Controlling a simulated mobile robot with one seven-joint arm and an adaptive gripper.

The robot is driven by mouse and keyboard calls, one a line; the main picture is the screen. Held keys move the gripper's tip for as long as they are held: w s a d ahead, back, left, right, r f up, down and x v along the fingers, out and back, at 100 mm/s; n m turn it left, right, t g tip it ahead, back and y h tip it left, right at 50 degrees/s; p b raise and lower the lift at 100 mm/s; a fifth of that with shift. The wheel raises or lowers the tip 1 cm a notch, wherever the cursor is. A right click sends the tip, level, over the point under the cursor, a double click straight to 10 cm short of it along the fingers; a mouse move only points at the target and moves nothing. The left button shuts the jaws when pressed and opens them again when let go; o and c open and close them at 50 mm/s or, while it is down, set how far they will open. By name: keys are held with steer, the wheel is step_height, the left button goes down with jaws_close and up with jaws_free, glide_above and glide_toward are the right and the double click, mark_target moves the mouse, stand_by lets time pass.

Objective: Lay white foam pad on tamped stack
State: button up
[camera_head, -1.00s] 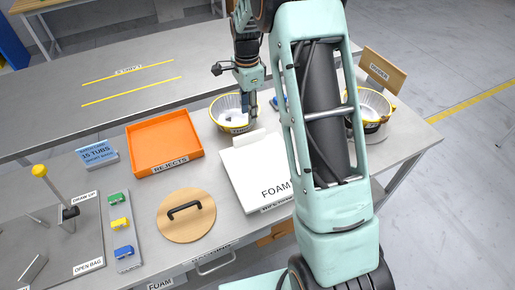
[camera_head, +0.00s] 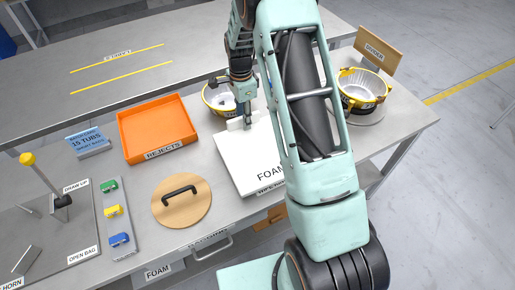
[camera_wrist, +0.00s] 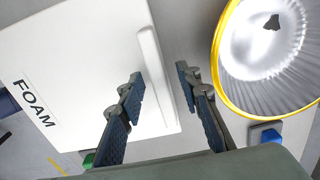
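A white foam block (camera_head: 240,166) with a FOAM label lies on the table in the middle of the head view. A thin raised white strip (camera_wrist: 152,70) stands along its far edge; I cannot tell whether it is a separate pad. My gripper (camera_head: 245,118) is low at that edge, its fingers apart. In the wrist view, my gripper (camera_wrist: 160,82) has one finger over the block and the other past its edge, with the strip between them. A yellow-rimmed tub (camera_head: 212,99) stands just behind, partly hidden by my gripper. Another yellow-rimmed tub (camera_head: 360,90) stands right on a round base.
An orange REJECTS tray (camera_head: 157,128) is left of the foam. A wooden disc with a black handle (camera_head: 182,203) lies in front of it. A DIVIDER board (camera_head: 379,50) stands behind the right tub. My arm hides the table between the foam and the right tub.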

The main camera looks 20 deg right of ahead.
steer(key=shift+f, duration=0.1)
jaws_close()
stand_by(0.4)
